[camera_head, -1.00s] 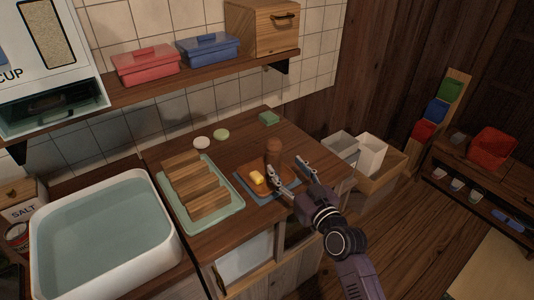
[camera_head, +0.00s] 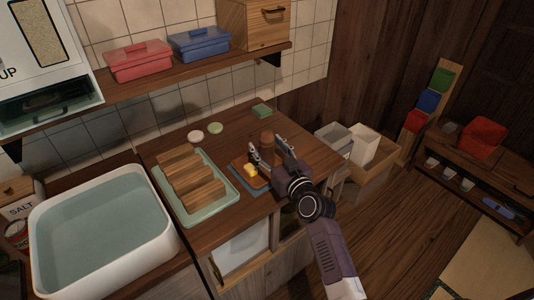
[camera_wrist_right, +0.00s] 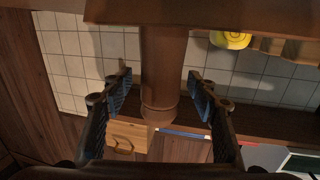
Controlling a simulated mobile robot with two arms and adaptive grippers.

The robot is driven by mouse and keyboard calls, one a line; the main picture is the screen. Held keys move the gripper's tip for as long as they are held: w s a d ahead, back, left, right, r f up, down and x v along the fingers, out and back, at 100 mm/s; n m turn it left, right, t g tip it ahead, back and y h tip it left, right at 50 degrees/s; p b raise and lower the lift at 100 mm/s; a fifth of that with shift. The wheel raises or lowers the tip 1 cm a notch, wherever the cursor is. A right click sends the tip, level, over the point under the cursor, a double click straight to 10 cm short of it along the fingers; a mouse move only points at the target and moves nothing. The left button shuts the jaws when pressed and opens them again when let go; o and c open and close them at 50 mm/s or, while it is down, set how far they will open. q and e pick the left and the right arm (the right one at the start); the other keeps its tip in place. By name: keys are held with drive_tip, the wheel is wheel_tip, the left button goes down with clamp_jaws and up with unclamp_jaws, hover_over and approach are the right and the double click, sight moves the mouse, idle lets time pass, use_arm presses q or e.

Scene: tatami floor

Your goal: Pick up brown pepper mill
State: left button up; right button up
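The brown pepper mill (camera_head: 266,138) stands upright on the wooden counter, partly hidden behind my right gripper (camera_head: 265,144). In the right wrist view the mill (camera_wrist_right: 163,70) fills the middle, between the two fingers of that gripper (camera_wrist_right: 158,80). The fingers are spread, one on each side of the mill, with gaps showing between them and it. My left gripper is not in view.
Close to the mill, a yellow block (camera_head: 250,170) lies on a brown board over a blue mat. A green tray (camera_head: 227,196) with wooden blocks stands to the left, beside a water-filled basin (camera_head: 45,255). A shelf (camera_head: 190,66) hangs behind.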

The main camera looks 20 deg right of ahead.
clamp_jaws()
